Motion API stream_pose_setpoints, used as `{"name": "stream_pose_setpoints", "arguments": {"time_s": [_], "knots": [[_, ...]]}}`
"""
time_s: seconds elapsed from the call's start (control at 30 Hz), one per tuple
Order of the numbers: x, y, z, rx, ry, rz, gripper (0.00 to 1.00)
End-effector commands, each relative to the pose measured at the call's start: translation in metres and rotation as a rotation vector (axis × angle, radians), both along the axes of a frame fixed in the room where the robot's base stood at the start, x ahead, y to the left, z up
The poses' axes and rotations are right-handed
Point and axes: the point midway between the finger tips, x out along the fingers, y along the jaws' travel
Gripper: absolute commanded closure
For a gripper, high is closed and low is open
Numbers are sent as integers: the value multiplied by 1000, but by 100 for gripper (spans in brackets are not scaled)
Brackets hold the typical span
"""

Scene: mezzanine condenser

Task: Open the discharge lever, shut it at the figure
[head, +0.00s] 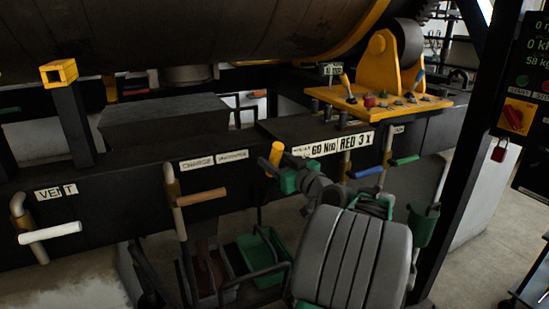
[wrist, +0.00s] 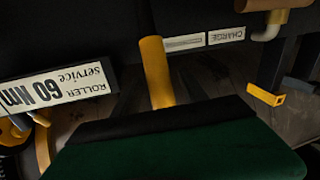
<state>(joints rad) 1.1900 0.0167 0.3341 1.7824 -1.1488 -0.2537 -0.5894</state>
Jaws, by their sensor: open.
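A yellow cylinder handle (head: 276,153) stands out from the dark frame, right of the CHARGE label; it looks like the discharge lever, though its label is too unclear to confirm. The wrist view, turned upside down, shows the yellow handle (wrist: 155,70) at centre. My gripper (head: 289,179), green, is beside its lower end and open; whether they touch I cannot tell. In the wrist view a dark green block with a black edge, likely my gripper's, hides the handle's end. The readout (head: 535,54) at the right edge is cut off; it shows 0 k and 58 kg.
Other handles line the frame: white (head: 50,233) under VENT, brown (head: 201,197), blue (head: 365,172) and green (head: 405,160). A yellow control console (head: 350,103) stands behind. A dark post (head: 456,150) rises at right. A green tray (head: 265,262) lies below.

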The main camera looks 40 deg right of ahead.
Motion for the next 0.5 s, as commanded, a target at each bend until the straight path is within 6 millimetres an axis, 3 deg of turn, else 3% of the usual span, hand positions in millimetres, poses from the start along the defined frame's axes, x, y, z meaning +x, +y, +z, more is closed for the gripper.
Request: {"name": "stream_pose_setpoints", "arguments": {"time_s": [0.17, 0.5], "knots": [[0, 0, 0, 0, 0, 0, 50], [0, 0, 0, 0, 1, 1, 77]]}}
